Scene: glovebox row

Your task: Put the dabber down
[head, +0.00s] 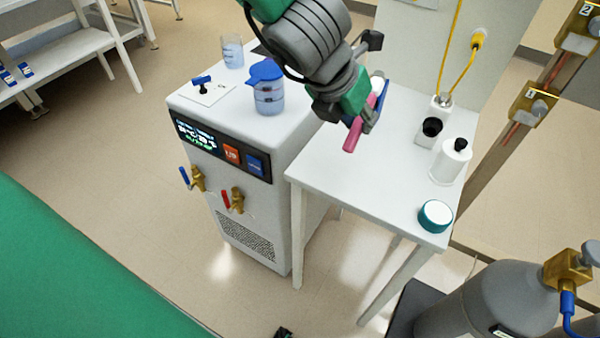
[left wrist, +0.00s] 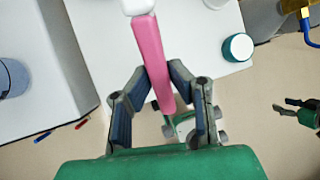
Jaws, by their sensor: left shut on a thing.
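The dabber has a pink handle (head: 354,136) and a white head. My left gripper (head: 360,108) is shut on it and holds it over the small white table (head: 330,172). In the left wrist view the pink handle (left wrist: 153,60) runs between the two fingers (left wrist: 160,92), with the white head (left wrist: 138,6) at the top edge. The dabber looks tilted and clear of the tabletop. My right gripper (left wrist: 284,108) shows at the right of the left wrist view, empty, with its fingers apart.
On the table stand a teal-rimmed round jar (head: 435,216), a white bottle (head: 451,162) and a black-topped white container (head: 430,131). The table's front middle is bare. Left is a white machine (head: 240,190) bearing a blue-lidded jug (head: 268,92).

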